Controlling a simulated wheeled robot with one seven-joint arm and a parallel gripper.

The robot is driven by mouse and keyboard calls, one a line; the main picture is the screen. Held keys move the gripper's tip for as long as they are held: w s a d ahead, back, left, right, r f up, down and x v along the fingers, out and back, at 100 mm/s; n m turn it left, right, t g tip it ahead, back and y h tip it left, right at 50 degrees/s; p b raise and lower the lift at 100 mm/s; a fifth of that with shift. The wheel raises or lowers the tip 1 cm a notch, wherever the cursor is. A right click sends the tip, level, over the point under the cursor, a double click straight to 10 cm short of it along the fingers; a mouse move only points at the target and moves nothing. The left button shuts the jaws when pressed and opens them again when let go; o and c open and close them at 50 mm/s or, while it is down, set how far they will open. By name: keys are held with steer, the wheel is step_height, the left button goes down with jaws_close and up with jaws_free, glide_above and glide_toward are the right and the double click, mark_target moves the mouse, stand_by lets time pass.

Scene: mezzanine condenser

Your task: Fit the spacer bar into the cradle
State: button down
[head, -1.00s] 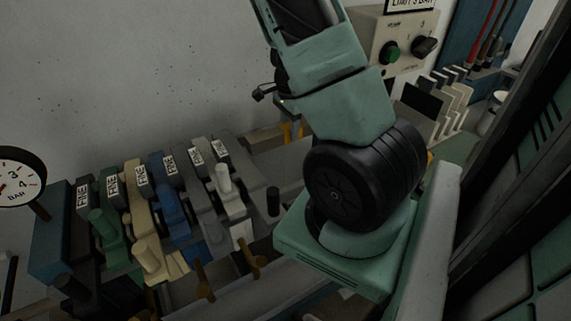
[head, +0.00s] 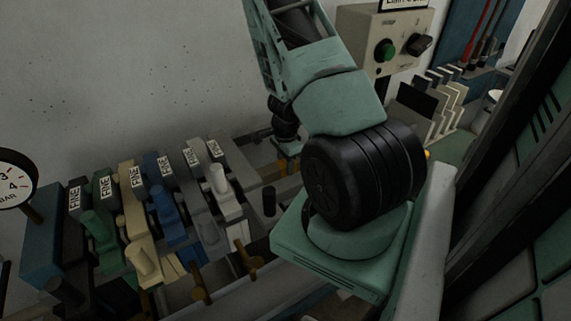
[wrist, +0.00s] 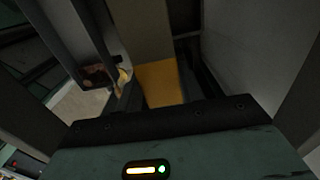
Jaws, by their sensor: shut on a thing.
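In the wrist view my gripper (wrist: 152,50) shows a grey finger on either side of a tan bar with an orange-yellow section (wrist: 160,82), which I take to be the spacer bar. The gripper is shut on it, and the bar's far end runs out of the picture. In the head view my gripper is low behind the forearm, near an orange-yellow patch (head: 283,167), and is largely hidden. I cannot pick out the cradle for certain, or tell whether the bar touches it.
A row of coloured blocks with FINE labels (head: 137,177) and upright handles stands left of my arm. A control box with a green button (head: 386,50) is on the wall behind. A rack of pale plates (head: 440,112) stands to the right. A round gauge (head: 14,180) is at far left.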

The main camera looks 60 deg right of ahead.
mark_target(285, 162)
steer(key=shift+f, duration=0.1)
steer(key=c, duration=0.9)
jaws_free()
step_height(285, 162, up, 12)
steer(key=shift+r+p, duration=0.1)
steer(key=shift+p, duration=0.35)
